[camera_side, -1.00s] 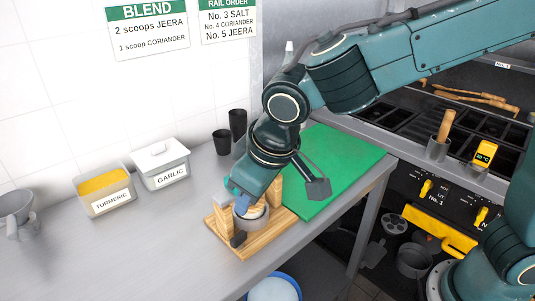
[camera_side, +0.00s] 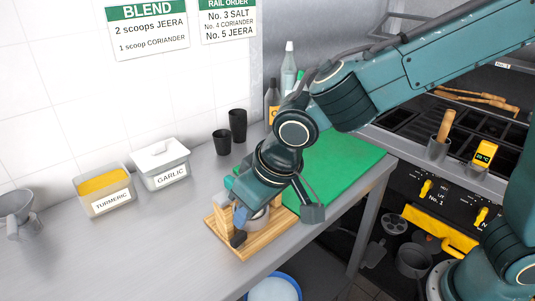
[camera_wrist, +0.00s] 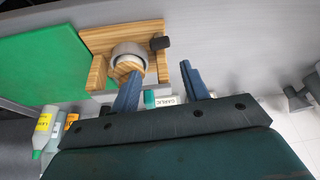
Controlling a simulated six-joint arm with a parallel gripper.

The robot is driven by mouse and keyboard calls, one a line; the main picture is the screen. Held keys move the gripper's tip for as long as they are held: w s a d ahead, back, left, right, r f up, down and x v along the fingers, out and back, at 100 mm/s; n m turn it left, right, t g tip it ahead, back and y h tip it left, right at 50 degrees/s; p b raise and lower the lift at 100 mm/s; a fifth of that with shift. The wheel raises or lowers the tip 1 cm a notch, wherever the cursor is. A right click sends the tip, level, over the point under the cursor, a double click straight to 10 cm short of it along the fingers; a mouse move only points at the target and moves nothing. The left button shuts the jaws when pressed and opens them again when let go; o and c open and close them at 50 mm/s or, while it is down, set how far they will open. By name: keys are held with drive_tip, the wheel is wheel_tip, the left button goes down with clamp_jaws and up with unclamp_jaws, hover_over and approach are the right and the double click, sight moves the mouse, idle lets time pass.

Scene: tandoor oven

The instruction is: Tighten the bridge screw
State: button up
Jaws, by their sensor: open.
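A wooden stand (camera_side: 253,245) sits on the grey counter, with a wooden upright at its left and a grey ring (camera_side: 260,222) in its middle. A dark knob (camera_side: 238,239) shows at its front left; I cannot tell whether this is the bridge screw. In the wrist view the stand (camera_wrist: 98,42) holds the ring (camera_wrist: 128,50), with the dark knob (camera_wrist: 160,43) beside it. My gripper (camera_side: 240,211) is open at the stand. In the wrist view its blue fingers (camera_wrist: 160,72) are apart; the left one overlaps the ring's wooden piece, and contact cannot be told. My gripper hides part of the stand.
A green board (camera_side: 340,160) lies just right of the stand. The turmeric tub (camera_side: 105,192), garlic tub (camera_side: 160,164) and two dark cups (camera_side: 238,126) stand at the back. Bottles (camera_side: 288,68) stand behind my arm. The counter's front left is clear.

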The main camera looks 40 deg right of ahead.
sight(238, 236)
drive_tip(key=x, duration=1)
drive_tip(key=shift+w+f, duration=0.15)
drive_tip(key=shift+c, duration=0.3)
drive_tip(key=shift+a, duration=0.1)
drive_tip(key=c, duration=0.7)
